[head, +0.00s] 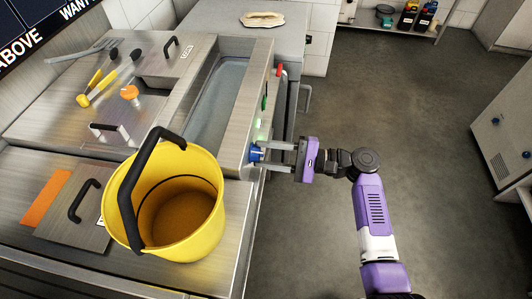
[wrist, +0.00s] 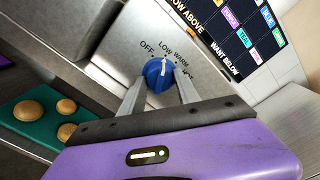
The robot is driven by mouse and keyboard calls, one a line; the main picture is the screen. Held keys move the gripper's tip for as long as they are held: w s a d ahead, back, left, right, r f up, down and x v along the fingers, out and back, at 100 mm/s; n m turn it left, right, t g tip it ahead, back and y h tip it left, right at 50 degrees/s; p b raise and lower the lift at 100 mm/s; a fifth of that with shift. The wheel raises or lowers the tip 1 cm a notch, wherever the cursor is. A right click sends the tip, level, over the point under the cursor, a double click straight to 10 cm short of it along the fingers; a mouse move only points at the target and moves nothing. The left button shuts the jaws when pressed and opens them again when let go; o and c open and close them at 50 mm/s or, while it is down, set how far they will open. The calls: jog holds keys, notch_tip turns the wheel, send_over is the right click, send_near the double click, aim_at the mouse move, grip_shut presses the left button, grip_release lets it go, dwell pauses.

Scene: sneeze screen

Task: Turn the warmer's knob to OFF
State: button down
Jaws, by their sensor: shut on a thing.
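The warmer's blue knob (head: 256,154) is on the front panel of the metal counter. In the wrist view the knob (wrist: 157,74) shows a white pointer line on its upper part, aimed up toward the LOW and WARM lettering, to the right of OFF. I cannot tell the exact setting. My gripper (head: 267,156) reaches the panel from the right, its two fingers on either side of the knob. It is shut on the knob; in the wrist view the gripper (wrist: 160,84) partly hides the knob's lower edge.
A yellow bucket (head: 207,170) with a black handle stands on the counter, left of the knob. A green light (head: 259,137) and red part (head: 280,70) are farther along the panel. A green board (wrist: 30,124) with round buns shows at left. The floor (head: 420,120) at right is clear.

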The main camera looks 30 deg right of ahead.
jog(key=shift+f+n, duration=0.1)
jog(key=shift+n, duration=0.3)
jog(key=shift+n+b, duration=2.6)
jog(key=shift+n, duration=0.5)
jog(key=c, duration=0.9)
grip_release()
jog(key=shift+v, duration=3.95)
